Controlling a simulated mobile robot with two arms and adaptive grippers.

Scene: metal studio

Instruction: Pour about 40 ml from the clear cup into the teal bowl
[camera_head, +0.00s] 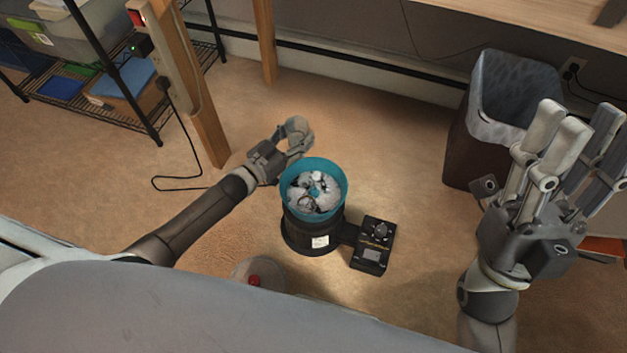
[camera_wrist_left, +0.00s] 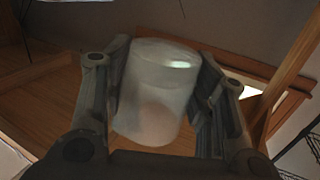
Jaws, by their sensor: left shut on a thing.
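The teal bowl (camera_head: 341,184) sits on a black round stand in the middle of the head view. Its inside shows pale grey and dark patches; I cannot tell what they are. My left gripper (camera_head: 296,142) is just behind and left of the bowl, near its rim. In the left wrist view, the left gripper (camera_wrist_left: 157,100) is shut on the clear cup (camera_wrist_left: 156,95), with a finger on each side. The cup looks cloudy; its liquid level and true tilt are unclear. My right gripper (camera_head: 572,135) is at the right, fingers apart and empty.
A black control box (camera_head: 373,244) adjoins the black stand (camera_head: 298,236) on its right. A dark bin (camera_head: 478,140) with a liner stands behind the right gripper. A wire shelf (camera_head: 100,95) and a wooden post (camera_head: 200,110) stand left. Open floor lies behind the bowl.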

